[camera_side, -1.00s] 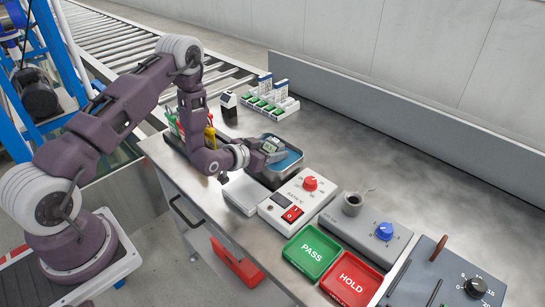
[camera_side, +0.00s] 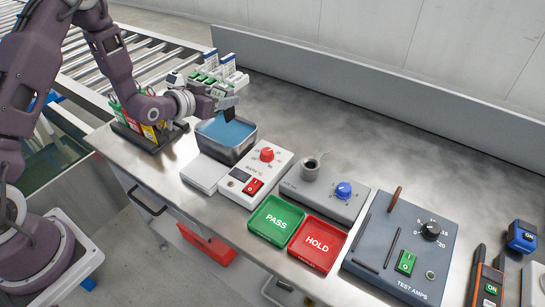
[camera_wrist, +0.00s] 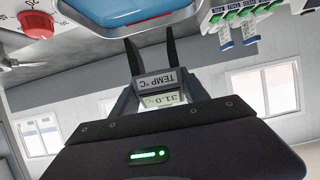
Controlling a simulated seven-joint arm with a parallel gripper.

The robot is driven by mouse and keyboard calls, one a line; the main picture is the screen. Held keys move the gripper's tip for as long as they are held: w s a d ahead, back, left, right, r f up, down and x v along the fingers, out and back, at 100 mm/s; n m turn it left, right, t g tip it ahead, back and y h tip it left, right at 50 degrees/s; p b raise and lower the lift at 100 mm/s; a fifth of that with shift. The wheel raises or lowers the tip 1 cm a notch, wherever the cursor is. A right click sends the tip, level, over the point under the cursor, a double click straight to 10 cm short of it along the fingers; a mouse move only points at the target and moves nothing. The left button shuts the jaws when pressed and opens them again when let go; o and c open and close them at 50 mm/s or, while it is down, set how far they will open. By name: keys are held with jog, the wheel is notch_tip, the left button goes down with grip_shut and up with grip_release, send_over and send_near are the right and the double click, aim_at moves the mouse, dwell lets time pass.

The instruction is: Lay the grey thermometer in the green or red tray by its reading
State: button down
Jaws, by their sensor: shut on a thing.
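My gripper (camera_side: 230,107) is shut on the grey thermometer (camera_side: 218,93) and holds it above the far edge of the blue-filled metal bath (camera_side: 230,155). In the wrist view the thermometer (camera_wrist: 157,80) sits between the dark fingers (camera_wrist: 150,52), with its TEMP °C label upside down. Its pale display seems to show 31.0, but it is too small to be sure. The green PASS tray (camera_side: 276,236) and the red HOLD tray (camera_side: 322,257) lie side by side near the bench's front edge. Both are empty.
A white box with a red knob (camera_side: 266,155) stands between the bath and the PASS tray. A grey box with a blue knob (camera_side: 343,190) and a cup is behind the trays. The TEST AMPS box (camera_side: 415,262) is at their right.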

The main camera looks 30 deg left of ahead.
jog(key=s+d+m+g+h, duration=0.1)
jog(key=d+m+h, duration=0.1)
jog(key=d, duration=0.8)
jog(key=s+d+m+h, duration=0.2)
jog(key=d+h, duration=0.1)
jog(key=d, duration=0.6)
jog(key=m+g+h, duration=0.3)
jog(key=m+h, duration=0.2)
send_over(318, 244)
notch_tip(318, 244, down, 10)
jog(key=shift+f, duration=0.25)
jog(key=shift+f, duration=0.1)
jog(key=c, duration=0.6)
grip_release()
